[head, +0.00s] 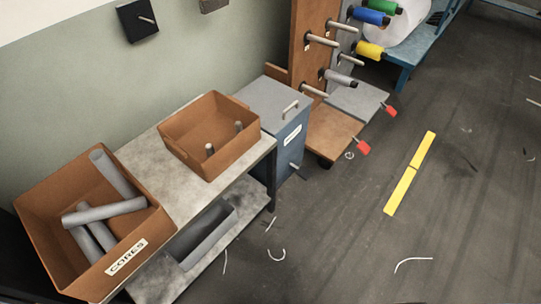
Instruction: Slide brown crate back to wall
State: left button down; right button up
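Two brown crates stand on a grey bench top (165,170) along the green wall (75,110). The larger crate (70,262), at the left end, carries a white label reading CORES and holds several grey tubes (105,211). The smaller crate (215,166) sits at the bench's right end, with two short grey upright pieces (210,150) inside. The small crate's back edge is near the wall; I cannot tell whether it touches. Neither of my grippers is in view.
A grey-blue cabinet (291,149) stands right of the bench. Beyond it is a brown rack (307,50) with spools on pegs. The bench's lower shelf holds a dark grey trough (203,238). Bare bench top lies between the crates. The floor (340,225) in front is mostly open.

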aim_at(211, 119)
jog(key=z, duration=1.5)
jog(key=i, duration=1.45)
jog(key=u, duration=2.55)
